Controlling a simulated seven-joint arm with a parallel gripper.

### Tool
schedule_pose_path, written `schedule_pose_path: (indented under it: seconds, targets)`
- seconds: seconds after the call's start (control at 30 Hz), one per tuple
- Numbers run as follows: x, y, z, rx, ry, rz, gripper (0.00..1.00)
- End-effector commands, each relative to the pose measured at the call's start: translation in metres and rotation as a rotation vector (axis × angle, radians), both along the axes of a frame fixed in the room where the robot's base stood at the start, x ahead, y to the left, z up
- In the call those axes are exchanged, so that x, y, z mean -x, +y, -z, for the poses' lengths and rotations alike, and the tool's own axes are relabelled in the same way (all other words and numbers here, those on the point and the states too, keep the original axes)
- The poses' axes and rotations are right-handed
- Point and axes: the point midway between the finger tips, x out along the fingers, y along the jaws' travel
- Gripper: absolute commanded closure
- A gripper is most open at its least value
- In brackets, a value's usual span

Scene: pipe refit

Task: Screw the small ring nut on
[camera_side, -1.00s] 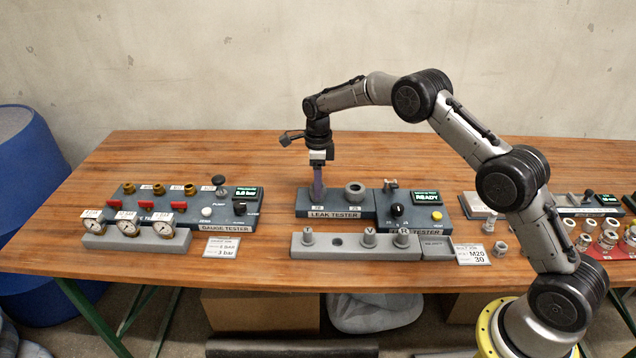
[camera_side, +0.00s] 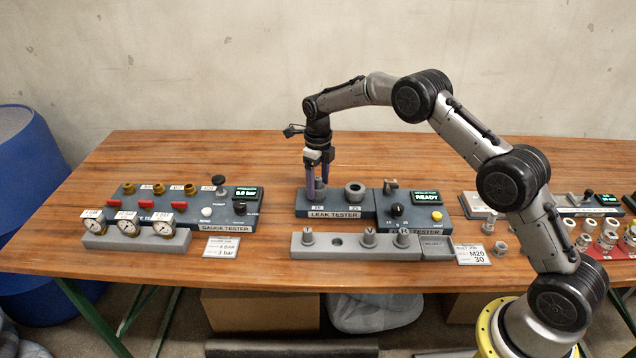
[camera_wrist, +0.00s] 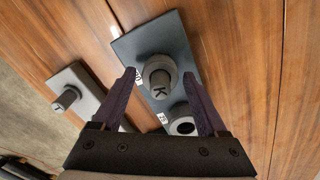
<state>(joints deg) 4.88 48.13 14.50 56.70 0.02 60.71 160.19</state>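The leak tester (camera_side: 340,208) stands mid-table with two ports. A grey fitting marked K (camera_wrist: 160,88) stands upright in its left port, with a wider grey ring (camera_wrist: 150,65) around it; I cannot tell if this ring is the small ring nut or how it is seated. The fitting shows partly between my fingers in the side view (camera_side: 318,184). My gripper (camera_wrist: 159,73) points down, open, with one purple finger on each side of the fitting and gaps visible. The gripper is also in the side view (camera_side: 317,194). The right port holds a thick grey ring (camera_side: 354,190) with a dark hole.
A grey rack (camera_side: 352,250) in front holds several upright grey fittings and one empty hole. The gauge tester (camera_side: 170,208) stands left. A tester with a READY display (camera_side: 427,198) adjoins on the right. Loose grey fittings (camera_side: 500,248) stand further right. Wood is bare behind the leak tester.

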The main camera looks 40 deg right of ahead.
Motion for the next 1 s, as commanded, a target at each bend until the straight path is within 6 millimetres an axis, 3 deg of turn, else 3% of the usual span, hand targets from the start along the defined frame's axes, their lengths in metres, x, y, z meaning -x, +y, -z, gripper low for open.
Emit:
schedule_pose_path:
  seconds: [0.23, 0.6, 1.0]
  targets:
    - [-0.0001, 0.0, 0.0001, 0.0, 0.0, -0.069, 0.24]
    - [-0.0001, -0.0001, -0.0001, 0.001, 0.0, -0.486, 0.24]
    - [0.0, 0.0, 0.0001, 0.001, 0.0, -0.544, 0.24]
